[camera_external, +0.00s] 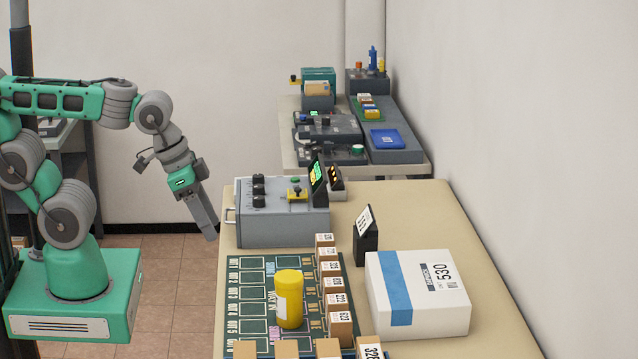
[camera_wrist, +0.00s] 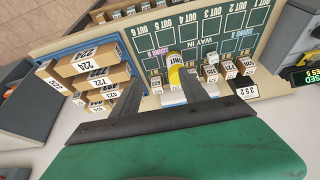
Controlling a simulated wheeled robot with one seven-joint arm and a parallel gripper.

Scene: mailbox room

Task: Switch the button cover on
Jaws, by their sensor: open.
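A grey control box (camera_external: 283,216) stands on the table in the external view. On its top, toward the right, is a small yellow piece (camera_external: 297,192) with a green button (camera_external: 295,181) by it; whether this is the button cover, and its on or off state, is too small to tell. My gripper (camera_external: 211,236) hangs pointing down at the left of the box, apart from it. In the wrist view my gripper (camera_wrist: 157,78) shows two dark fingers spread apart, with nothing held.
A dark board (camera_external: 250,290) with numbered slots, small cartons and a yellow cylinder (camera_external: 289,298) lie in front of the box. A white package (camera_external: 420,292) is at right. A slanted display (camera_external: 318,184) with green text stands behind the box's right end.

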